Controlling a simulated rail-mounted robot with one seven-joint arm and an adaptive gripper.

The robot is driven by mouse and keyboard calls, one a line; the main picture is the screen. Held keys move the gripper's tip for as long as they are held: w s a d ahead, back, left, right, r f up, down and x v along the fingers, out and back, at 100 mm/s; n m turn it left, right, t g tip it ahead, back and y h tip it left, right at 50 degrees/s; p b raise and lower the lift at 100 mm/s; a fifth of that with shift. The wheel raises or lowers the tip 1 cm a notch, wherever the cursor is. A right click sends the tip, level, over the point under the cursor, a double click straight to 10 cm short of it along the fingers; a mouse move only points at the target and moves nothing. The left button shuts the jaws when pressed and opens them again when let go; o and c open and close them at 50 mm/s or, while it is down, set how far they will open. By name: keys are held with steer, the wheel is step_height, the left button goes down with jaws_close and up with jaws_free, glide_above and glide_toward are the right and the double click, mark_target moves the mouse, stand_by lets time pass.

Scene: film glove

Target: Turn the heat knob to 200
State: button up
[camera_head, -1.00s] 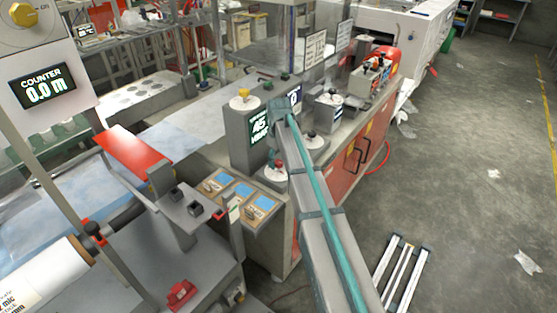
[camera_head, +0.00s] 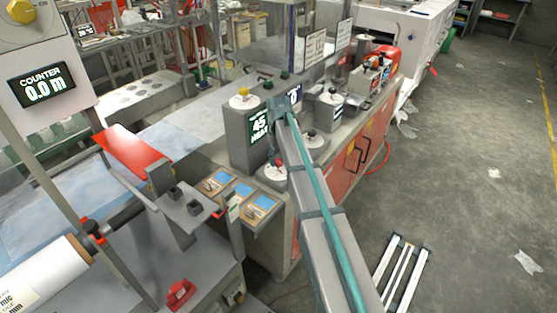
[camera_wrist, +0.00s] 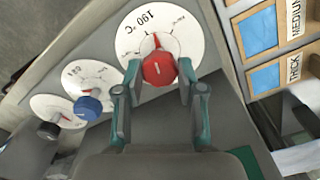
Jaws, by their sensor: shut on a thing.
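The heat knob (camera_wrist: 157,72) is a red round knob on a white dial (camera_wrist: 183,28) in the wrist view. The dial reads 190 °C, upside down in this view. A thin red pointer stands out from the knob toward the dial's upper part, and a pale line marks the knob's face. My gripper (camera_wrist: 160,66) has its two teal fingers closed on the knob's opposite sides. In the head view my arm reaches to the control boxes, and it largely hides the grip.
A blue knob (camera_wrist: 88,107) and a black knob (camera_wrist: 48,130) sit on white dials beside the red one. Trays labelled MEDIUM and THICK (camera_wrist: 281,76) lie close on the right. In the head view, a grey box with a 45 display (camera_head: 259,128) stands near my arm.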

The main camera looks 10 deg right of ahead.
mark_target(279, 160)
steer(key=m, duration=0.4)
steer(key=shift+m+b, duration=0.3)
steer(key=shift+m, duration=1.9)
steer(key=o, duration=1.1)
steer(key=shift+o, duration=0.2)
step_height(279, 160, up, 12)
